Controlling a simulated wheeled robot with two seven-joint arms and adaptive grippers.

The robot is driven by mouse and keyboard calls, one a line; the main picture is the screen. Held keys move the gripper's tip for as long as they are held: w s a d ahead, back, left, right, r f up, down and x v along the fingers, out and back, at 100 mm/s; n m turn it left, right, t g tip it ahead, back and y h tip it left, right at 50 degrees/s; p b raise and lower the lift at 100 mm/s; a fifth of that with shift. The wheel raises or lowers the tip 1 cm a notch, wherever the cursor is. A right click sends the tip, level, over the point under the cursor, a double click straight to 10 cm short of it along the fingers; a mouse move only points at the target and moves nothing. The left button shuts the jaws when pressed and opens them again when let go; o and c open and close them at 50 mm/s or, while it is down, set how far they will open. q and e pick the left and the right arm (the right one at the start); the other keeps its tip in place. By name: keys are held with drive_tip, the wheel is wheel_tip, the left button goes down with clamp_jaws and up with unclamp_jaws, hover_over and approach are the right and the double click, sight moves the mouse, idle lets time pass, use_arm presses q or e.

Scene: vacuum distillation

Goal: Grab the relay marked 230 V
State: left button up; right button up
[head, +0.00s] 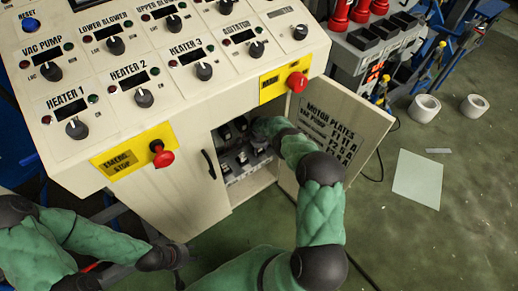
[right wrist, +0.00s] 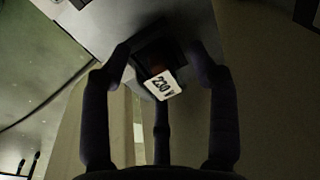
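The relay marked 230 V (right wrist: 162,84) shows in the right wrist view as a dark block with a white label, tilted in the picture. My right gripper (right wrist: 160,62) has its dark fingers around it, one at each side and one below. The fingers look spread, with narrow gaps beside the relay; contact is hard to judge in the dark. In the head view this gripper is inside the cabinet (head: 190,198), largely hidden by my forearm. My left gripper (head: 184,257) is in front of the cabinet at lower left, open and empty.
The open cabinet door (head: 343,128) stands right of my right arm. Several devices sit on a shelf (head: 250,175) inside. The control panel (head: 160,75) with an emergency stop (head: 162,154) overhangs the opening. Paper (head: 418,180) and two white rolls (head: 424,109) lie on the floor.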

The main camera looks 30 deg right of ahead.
clamp_jaws()
drive_tip(key=shift+d, duration=0.1)
drive_tip(key=shift+r, duration=0.1)
drive_tip(key=shift+w+d+r, duration=0.1)
drive_tip(key=shift+r, duration=0.3)
wheel_tip(320, 180, up, 2)
drive_tip(key=shift+r+p, duration=0.2)
drive_tip(key=shift+p, duration=0.45)
drive_tip(key=s+a+r+p, duration=0.4)
drive_tip(key=s+r+p, duration=0.2)
drive_tip(key=s+r, duration=0.3)
drive_tip(key=s, duration=0.4)
drive_tip(key=shift+s+r+p, duration=0.3)
drive_tip(key=shift+r+p, duration=0.05)
